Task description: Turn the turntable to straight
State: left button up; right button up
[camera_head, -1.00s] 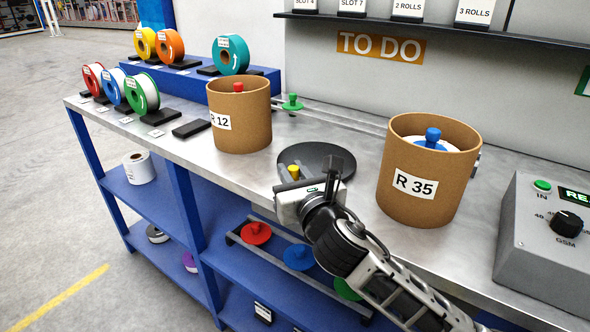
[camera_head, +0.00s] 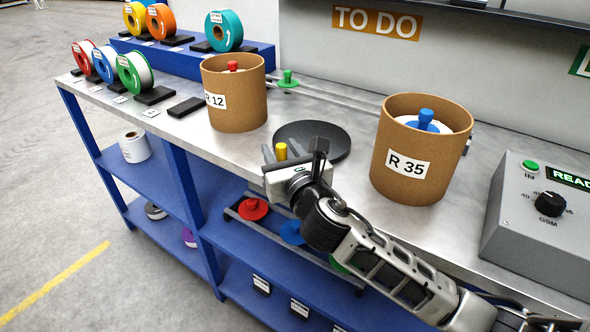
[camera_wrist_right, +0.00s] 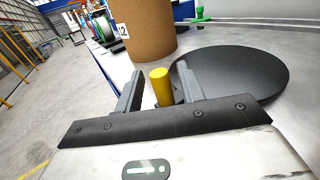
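The turntable is a dark round disc (camera_head: 318,139) flat on the steel bench, also seen in the right wrist view (camera_wrist_right: 235,82). A yellow upright peg (camera_head: 281,151) shows at its near left edge; its base is hidden by my gripper. My right gripper (camera_head: 283,154) is at the bench's front edge, with its fingers on either side of the peg. In the right wrist view the yellow peg (camera_wrist_right: 161,87) stands between the fingers, with a visible gap on both sides. My left gripper is not in view.
Cardboard drum R 12 (camera_head: 235,103) stands behind left of the disc, and drum R 35 (camera_head: 408,160) stands to its right. A grey control box (camera_head: 540,235) is at the far right. Filament spools (camera_head: 135,72) line the left. A blue lower shelf (camera_head: 160,190) lies below.

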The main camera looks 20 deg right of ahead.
jog(key=s, duration=1.5)
jog(key=shift+s+d, duration=0.2)
jog(key=shift+d, duration=0.2)
jog(key=s+f+m+g+y, duration=0.1)
jog(key=s+f+m+g, duration=0.1)
jog(key=f+m, duration=0.4)
jog(key=s+a+f+m+g+p, duration=0.1)
jog(key=s+f+m, duration=0.3)
jog(key=m, duration=1.3)
jog(key=s+f+m+g+y+p, duration=0.1)
jog(key=s+f+m+g, duration=0.3)
jog(key=f+m, duration=0.6)
jog(key=shift+a+m+y, duration=0.2)
jog(key=shift+m+y, duration=0.1)
jog(key=shift+m, duration=0.5)
